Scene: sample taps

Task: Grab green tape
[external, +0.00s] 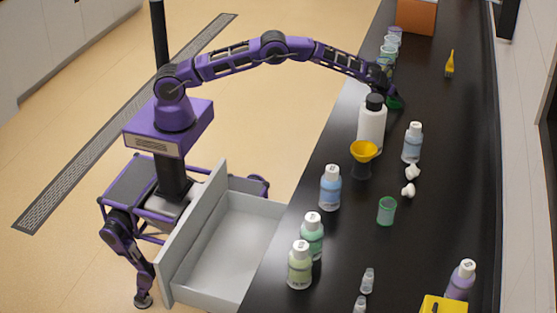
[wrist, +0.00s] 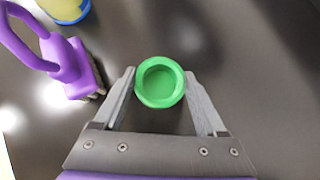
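The green tape (wrist: 160,82) is a round green ring with a recessed centre on the black bench. In the wrist view it sits between the tips of my gripper (wrist: 160,75), with a finger on either side. My gripper is open; the fingers look close to the ring, but I cannot tell whether they touch it. In the external view a bit of the green tape (external: 397,103) shows beside my gripper (external: 389,95), partly hidden by it, just behind the white bottle with a black cap (external: 372,126).
A yellow funnel (external: 363,151) and a blue bottle (external: 412,143) stand nearer the camera. A purple looped object (wrist: 65,65) lies left of my gripper. The bench right of the tape is clear.

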